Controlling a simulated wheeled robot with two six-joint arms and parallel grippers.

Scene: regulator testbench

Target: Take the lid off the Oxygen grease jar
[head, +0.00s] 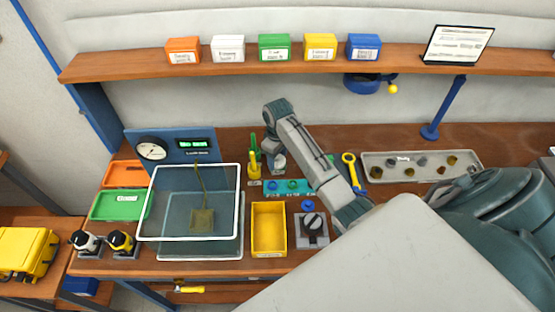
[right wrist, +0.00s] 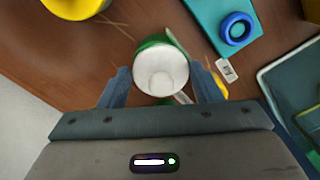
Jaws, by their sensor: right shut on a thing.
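The grease jar (right wrist: 152,41) shows in the right wrist view as a green body mostly hidden behind its round white lid (right wrist: 160,72), which faces the camera. My right gripper (right wrist: 160,80) has one finger on each side of the lid and is shut on it. In the head view the right gripper (head: 275,150) reaches down to the back of the bench, beside a yellow bottle (head: 254,163). The jar is small there and largely covered by the gripper, and its label is not readable. I cannot tell whether the lid is apart from the jar. My left gripper is not in view.
A teal holder (head: 272,187) with rings lies just in front of the gripper. A yellow bin (head: 268,229), a clear tank (head: 190,205) and a yellow wrench (head: 352,172) are close by. A grey tray (head: 425,178) of small parts is at right. A shelf (head: 330,58) runs above.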

